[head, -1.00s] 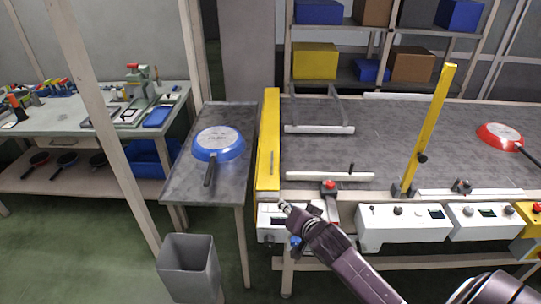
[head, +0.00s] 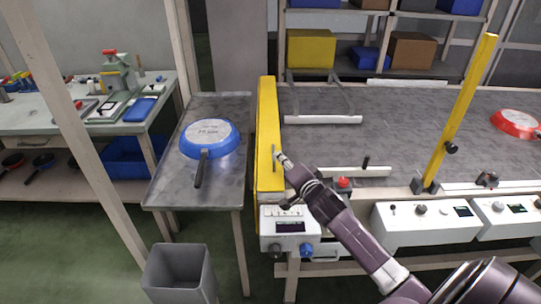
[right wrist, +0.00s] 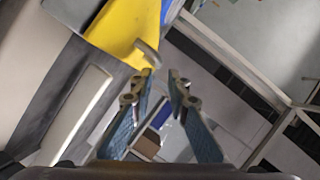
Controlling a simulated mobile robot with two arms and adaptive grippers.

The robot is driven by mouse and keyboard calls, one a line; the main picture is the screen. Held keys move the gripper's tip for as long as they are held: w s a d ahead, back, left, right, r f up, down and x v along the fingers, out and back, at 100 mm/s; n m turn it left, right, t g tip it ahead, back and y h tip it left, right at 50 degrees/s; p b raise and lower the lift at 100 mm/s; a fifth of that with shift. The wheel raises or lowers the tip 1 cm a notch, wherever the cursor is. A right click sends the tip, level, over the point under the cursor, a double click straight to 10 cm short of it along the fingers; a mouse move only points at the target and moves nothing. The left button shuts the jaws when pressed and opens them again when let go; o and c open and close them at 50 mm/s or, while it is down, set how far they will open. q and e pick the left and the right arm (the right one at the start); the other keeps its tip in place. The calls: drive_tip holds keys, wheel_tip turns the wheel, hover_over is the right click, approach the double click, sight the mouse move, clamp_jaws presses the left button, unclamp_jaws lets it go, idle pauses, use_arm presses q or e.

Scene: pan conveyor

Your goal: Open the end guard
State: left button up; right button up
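The end guard (head: 266,115) is a long yellow panel across the left end of the conveyor, between the belt and the side table. A small grey handle (head: 274,158) is on it near its front end. My right gripper (head: 281,157) is close beside this handle. In the right wrist view, my right gripper (right wrist: 163,73) has its two fingers apart with nothing between them. The handle (right wrist: 147,54) and the yellow guard (right wrist: 118,33) show just beyond the left fingertip; I cannot tell if they touch. My left gripper is not in view.
A blue pan (head: 209,138) lies upside down on the side table (head: 228,112). A red pan (head: 517,123) lies on the conveyor belt (head: 400,115). A yellow post (head: 462,110) stands at the front edge, above control boxes (head: 420,219). A grey bin (head: 180,272) stands on the floor.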

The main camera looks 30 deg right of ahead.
sight(273, 150)
drive_tip(key=shift+f+x, duration=0.1)
drive_tip(key=shift+x, duration=1.95)
drive_tip(key=shift+f+x, duration=0.15)
drive_tip(key=shift+x, duration=1.9)
clamp_jaws()
